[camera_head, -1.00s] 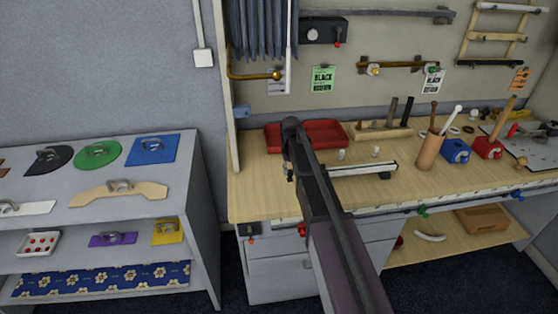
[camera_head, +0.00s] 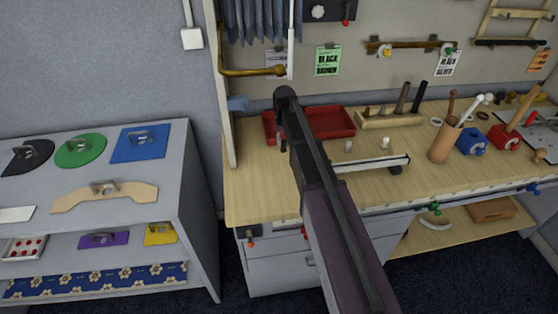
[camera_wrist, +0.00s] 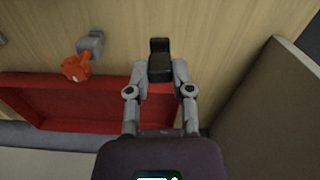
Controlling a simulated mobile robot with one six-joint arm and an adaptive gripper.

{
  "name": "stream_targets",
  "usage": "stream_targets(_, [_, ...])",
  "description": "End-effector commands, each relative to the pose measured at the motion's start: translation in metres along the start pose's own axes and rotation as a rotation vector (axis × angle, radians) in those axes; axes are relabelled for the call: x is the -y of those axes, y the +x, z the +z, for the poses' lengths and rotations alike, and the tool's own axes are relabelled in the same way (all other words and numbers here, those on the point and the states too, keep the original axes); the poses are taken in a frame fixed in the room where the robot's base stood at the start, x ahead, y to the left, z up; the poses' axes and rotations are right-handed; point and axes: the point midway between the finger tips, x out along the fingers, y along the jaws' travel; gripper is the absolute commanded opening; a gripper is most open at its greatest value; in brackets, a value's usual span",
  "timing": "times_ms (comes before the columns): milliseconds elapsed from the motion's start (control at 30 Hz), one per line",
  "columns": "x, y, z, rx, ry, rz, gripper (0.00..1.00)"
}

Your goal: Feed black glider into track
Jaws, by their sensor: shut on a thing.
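My gripper (camera_wrist: 160,78) is shut on a small black piece, which looks like the black glider (camera_wrist: 160,58), in the wrist view. The glider stands upright between the fingertips, over the wooden tabletop near the red tray (camera_wrist: 52,108). A pale rail with a dark edge (camera_head: 375,164) lies on the table right of my arm. A brass rail (camera_head: 240,72) is on the wall panel. I cannot tell which is the track.
An upright panel edge (camera_wrist: 265,100) stands close on the right in the wrist view. An orange piece (camera_wrist: 75,68) is beside a grey block (camera_wrist: 90,42). White knobs (camera_head: 384,143), a wooden holder (camera_head: 390,118) and a tool cup (camera_head: 446,142) stand further right.

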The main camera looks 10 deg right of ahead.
Motion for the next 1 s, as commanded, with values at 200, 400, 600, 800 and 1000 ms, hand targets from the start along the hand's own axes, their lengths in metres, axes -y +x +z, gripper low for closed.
stream_targets(200, [-0.009, 0.000, 0.001, 0.000, 0.012, 0.000, 0.00])
stream_targets(400, [-0.015, 0.000, 0.002, 0.000, 0.019, 0.000, 0.00])
stream_targets(600, [-0.016, 0.002, 0.006, 0.000, 0.026, 0.000, 0.00])
stream_targets(800, [0.000, 0.012, 0.031, 0.000, 0.050, 0.000, 0.00])
stream_targets(1000, [0.025, 0.026, 0.070, 0.000, 0.093, 0.001, 0.00])
